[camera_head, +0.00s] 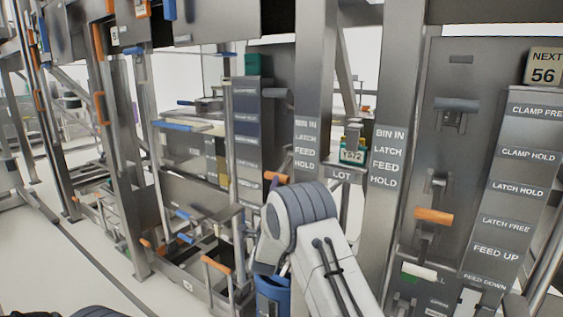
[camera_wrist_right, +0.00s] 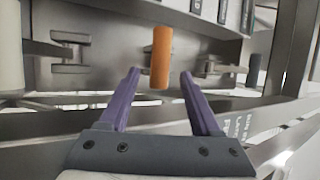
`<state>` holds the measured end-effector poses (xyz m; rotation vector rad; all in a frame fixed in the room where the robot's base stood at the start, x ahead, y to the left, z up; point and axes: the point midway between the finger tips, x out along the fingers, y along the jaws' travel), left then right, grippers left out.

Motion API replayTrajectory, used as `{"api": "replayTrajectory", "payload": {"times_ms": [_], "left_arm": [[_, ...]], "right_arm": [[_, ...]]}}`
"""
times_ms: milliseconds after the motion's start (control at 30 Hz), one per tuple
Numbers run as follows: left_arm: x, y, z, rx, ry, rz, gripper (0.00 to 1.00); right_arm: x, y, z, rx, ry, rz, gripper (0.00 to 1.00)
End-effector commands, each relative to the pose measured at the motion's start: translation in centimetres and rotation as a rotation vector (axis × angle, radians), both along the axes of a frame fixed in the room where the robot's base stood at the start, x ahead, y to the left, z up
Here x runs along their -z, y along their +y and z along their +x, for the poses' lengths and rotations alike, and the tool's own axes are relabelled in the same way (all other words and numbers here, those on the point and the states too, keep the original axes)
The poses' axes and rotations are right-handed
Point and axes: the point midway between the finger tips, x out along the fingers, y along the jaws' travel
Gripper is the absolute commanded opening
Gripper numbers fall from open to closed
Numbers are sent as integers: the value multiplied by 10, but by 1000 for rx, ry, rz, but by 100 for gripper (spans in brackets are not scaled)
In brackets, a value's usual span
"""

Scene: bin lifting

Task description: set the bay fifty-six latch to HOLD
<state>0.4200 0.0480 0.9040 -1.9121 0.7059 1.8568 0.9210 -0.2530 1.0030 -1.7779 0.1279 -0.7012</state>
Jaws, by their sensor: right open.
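The bay panel (camera_head: 440,75) at the right of the head view carries a NEXT 56 sign (camera_head: 543,67). Its orange latch handle (camera_head: 433,216) sits low on a bracket, nearer the height of the LATCH FREE label (camera_head: 506,225) than the LATCH HOLD label (camera_head: 517,188). In the right wrist view the orange handle (camera_wrist_right: 161,52) stands in the gap between the purple fingers of my right gripper (camera_wrist_right: 160,76). The fingers are open, with a gap on each side; whether the handle is fully between them in depth is unclear. My left gripper is not in view.
A grey handle (camera_head: 457,104) is above the orange one, and a white handle (camera_head: 419,272) is below it. A steel post (camera_head: 385,225) with labels stands left of the panel. More racks with blue and orange handles fill the left.

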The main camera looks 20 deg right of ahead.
Motion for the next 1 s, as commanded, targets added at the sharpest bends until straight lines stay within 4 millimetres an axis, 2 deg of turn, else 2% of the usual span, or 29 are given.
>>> {"api": "replayTrajectory", "payload": {"times_ms": [300,500,700,1000], "left_arm": [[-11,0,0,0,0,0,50],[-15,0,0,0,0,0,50],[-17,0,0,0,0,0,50],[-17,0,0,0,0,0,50]], "right_arm": [[-23,-23,45,0,-2,-1,64],[-33,-35,69,-1,1,-1,64],[-38,-40,79,-3,3,-2,64],[-38,-41,80,-3,3,-2,64]]}}
